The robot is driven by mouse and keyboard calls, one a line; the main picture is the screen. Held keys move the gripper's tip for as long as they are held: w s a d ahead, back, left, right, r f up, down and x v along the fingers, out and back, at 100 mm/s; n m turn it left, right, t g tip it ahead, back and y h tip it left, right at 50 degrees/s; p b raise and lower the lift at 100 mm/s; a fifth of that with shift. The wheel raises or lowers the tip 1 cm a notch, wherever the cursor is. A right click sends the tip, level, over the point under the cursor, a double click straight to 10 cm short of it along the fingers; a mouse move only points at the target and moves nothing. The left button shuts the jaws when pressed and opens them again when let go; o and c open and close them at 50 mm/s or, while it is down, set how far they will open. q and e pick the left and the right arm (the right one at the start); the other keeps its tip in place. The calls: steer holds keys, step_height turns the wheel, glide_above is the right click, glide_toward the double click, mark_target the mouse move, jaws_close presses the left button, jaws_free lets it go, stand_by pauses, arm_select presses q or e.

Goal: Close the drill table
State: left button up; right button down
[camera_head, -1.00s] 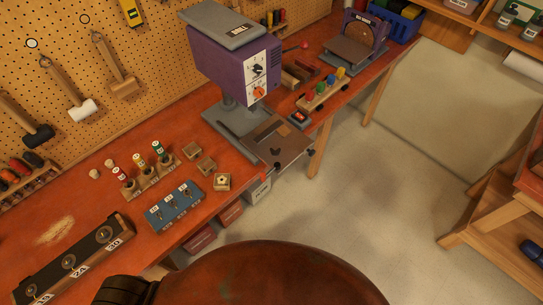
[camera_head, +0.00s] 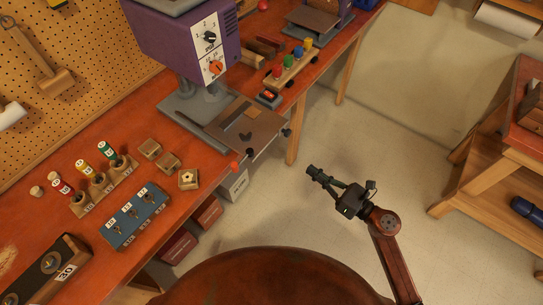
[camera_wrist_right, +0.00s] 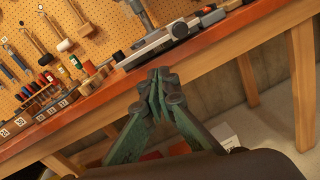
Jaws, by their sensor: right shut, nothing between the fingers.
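The purple drill press (camera_head: 190,45) stands on the red bench. Its grey drill table (camera_head: 247,130) sticks out past the bench's front edge, with a slot and a wooden piece on it and small knobs at its outer side. The drill table also shows in the right wrist view (camera_wrist_right: 175,38), nearly edge-on above the fingers. My right gripper (camera_head: 312,172) is shut and empty, over open floor to the right of the drill table and apart from it. It also shows in the right wrist view (camera_wrist_right: 158,84), below the bench edge. My left gripper is out of view.
Bins (camera_head: 207,214) sit under the bench. A wooden shelf unit (camera_head: 500,150) stands at the right. The floor between is clear.

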steer(key=s+a+r+n+g, duration=0.1)
steer(key=s+a+r+n, duration=0.1)
steer(key=s+a+n, duration=0.15)
steer(key=p, duration=0.1)
glide_toward(263, 150)
steer(key=shift+y, duration=0.4)
steer(key=x, duration=0.6)
steer(key=shift+w+a+f, duration=0.2)
steer(key=shift+w+a, duration=0.05)
steer(key=shift+w, duration=0.1)
